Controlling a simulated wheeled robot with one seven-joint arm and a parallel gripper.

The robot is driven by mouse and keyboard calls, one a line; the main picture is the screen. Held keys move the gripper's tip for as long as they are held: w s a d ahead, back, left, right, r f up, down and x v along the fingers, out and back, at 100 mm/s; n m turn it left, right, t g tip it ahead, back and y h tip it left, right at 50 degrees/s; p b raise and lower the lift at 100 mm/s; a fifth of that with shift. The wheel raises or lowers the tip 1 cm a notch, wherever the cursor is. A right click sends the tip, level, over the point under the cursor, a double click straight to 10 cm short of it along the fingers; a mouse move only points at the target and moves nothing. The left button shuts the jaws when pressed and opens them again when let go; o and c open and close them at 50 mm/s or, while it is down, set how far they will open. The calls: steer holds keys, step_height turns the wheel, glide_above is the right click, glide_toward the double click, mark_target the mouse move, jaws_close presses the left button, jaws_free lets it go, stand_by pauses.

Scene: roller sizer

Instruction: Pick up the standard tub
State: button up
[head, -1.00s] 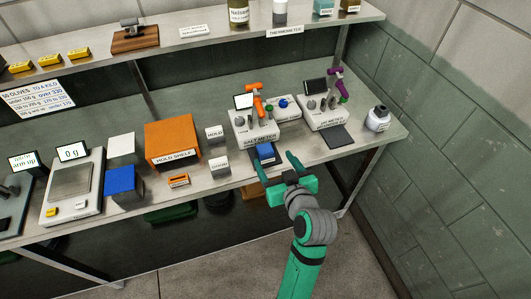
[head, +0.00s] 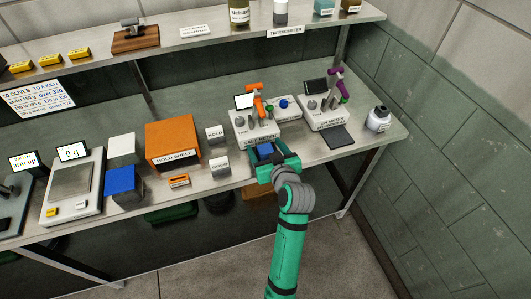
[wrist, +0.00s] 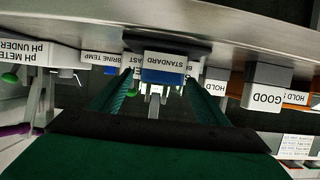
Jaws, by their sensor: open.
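The standard tub is a small blue tub (head: 265,151) with a white label at the front edge of the bench, before the salt meter (head: 255,128). In the wrist view, which is upside down, the tub (wrist: 165,75) shows its "STANDARD" label, close to a dark pad (wrist: 140,41). My gripper (head: 268,157) is open at the bench edge, with its fingers reaching toward either side of the tub. In the wrist view the gripper (wrist: 153,92) has one finger left and one right of the tub. I cannot tell whether either finger touches it.
The pH meter (head: 325,112) and a white bottle (head: 378,118) stand to the right. The "HOLD" block (head: 214,134) and another block (head: 219,167) stand left. An orange hold shelf (head: 172,138) and a scale (head: 72,185) are further left. A shelf (head: 215,40) runs above.

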steer(key=c, duration=1.2)
steer(key=shift+c, duration=0.5)
steer(key=shift+r, duration=0.1)
